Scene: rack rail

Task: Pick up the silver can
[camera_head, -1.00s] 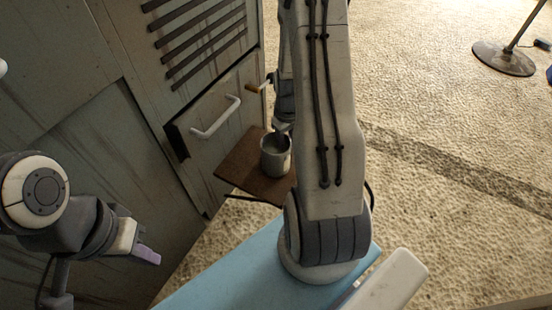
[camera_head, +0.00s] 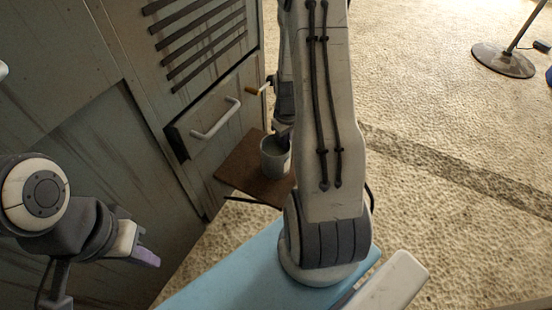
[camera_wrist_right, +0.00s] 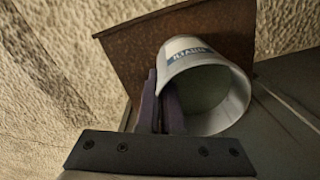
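The silver can (camera_head: 273,158) is an open-topped metal cup on a small brown shelf (camera_head: 243,170). It also shows large in the right wrist view (camera_wrist_right: 200,57), with its open mouth towards the camera and a dark label near the rim. My right gripper (camera_head: 284,132) is at the can's rim. In the right wrist view its purple fingers (camera_wrist_right: 161,105) are close together, with the can's wall between them, one finger outside and one at the mouth. My left gripper (camera_head: 146,256) is at the lower left, away from the can; its finger gap is not clear.
A grey-green cabinet (camera_head: 85,120) with a white drawer handle (camera_head: 215,119) stands close to the left of the shelf. My right arm hides part of the shelf's right side. A round stand base (camera_head: 503,60) is far off at the upper right. The rough floor between is clear.

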